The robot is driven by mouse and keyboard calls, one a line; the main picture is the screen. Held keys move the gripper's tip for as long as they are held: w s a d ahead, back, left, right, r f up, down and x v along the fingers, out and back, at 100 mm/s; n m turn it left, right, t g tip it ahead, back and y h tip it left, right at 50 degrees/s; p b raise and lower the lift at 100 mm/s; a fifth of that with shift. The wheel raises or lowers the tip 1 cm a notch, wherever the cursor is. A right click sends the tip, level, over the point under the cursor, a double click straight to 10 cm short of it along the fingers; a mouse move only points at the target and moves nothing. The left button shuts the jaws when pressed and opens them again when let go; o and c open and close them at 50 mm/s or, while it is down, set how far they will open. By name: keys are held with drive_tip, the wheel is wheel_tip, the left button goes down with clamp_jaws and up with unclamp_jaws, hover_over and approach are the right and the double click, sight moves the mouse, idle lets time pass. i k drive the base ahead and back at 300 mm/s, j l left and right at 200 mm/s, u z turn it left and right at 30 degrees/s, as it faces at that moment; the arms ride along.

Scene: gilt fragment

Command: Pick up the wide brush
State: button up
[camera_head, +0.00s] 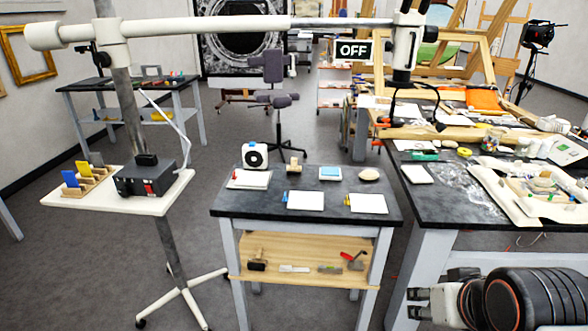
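I cannot single out the wide brush with certainty. A small pale wooden piece (293,163), T-shaped from here, stands at the back of the small dark-topped table (235,209) and may be a brush. Small tools also lie on the wooden shelf below, among them a dark-headed one (257,265) with a light handle, but their kinds are too small to tell. My gripper (416,302) is at the lower right, pointing left, to the right of the small table and apart from everything on it. Its fingertips are too small and partly hidden to judge their opening.
A microscope boom stand (124,90) with a white tray (115,204) stands left. White pads (304,200) and a white boxy device (254,155) occupy the small table. A cluttered workbench (445,205) stands right. Floor is clear between stand and table.

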sight(293, 168)
drive_tip(key=i+j+z, duration=0.15)
drive_tip(key=i+j, duration=0.25)
drive_tip(key=i+j+z, duration=0.1)
drive_tip(key=i+j, duration=0.4)
drive_tip(key=i+j+z, duration=0.15)
drive_tip(key=i+j, duration=0.25)
drive_tip(key=i+j+z, duration=0.15)
drive_tip(key=i+j, duration=0.25)
drive_tip(key=j, duration=0.25)
